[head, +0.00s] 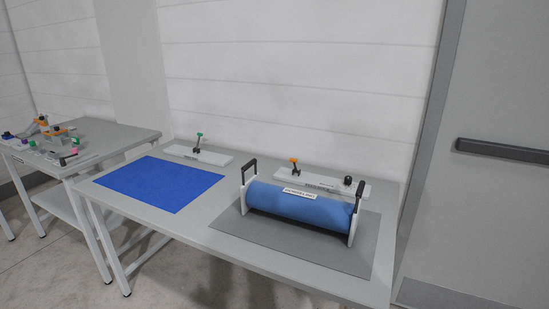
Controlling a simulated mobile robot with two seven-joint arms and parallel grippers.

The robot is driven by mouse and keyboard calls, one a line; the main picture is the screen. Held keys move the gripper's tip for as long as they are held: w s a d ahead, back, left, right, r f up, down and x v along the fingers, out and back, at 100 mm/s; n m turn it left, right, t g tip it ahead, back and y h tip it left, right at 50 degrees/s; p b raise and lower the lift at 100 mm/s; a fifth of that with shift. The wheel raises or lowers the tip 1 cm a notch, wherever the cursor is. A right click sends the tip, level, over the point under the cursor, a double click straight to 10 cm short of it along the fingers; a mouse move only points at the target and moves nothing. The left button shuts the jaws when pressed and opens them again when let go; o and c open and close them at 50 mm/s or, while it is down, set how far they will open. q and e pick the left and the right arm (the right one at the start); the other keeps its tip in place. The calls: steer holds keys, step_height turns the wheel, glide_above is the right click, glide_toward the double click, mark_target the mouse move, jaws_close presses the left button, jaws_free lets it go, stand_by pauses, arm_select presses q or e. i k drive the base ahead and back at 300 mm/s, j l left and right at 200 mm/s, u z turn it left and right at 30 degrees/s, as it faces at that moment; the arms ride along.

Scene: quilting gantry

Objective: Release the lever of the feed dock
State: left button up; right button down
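A white plate (213,157) at the back of the near table carries a small lever with a green tip (199,137), standing upright. A second white plate (329,185), behind the blue roll, carries a lever with an orange tip (294,161), also raised, and a black knob (348,181). The labels on both plates are too small to read, so I cannot tell which is the feed dock. The blue roll (300,204) lies between two white end plates with black handles and partly hides the second plate. Neither of my grippers is in view.
A flat blue sheet (160,183) covers the table's left part. A grey mat (340,255) lies under the roll. A second table (110,138) at left holds several small coloured fixtures. A wall stands close behind; a grey door (500,200) is at right.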

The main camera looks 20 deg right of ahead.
mark_target(294, 160)
steer(key=i+j, duration=0.8)
steer(key=i, duration=0.25)
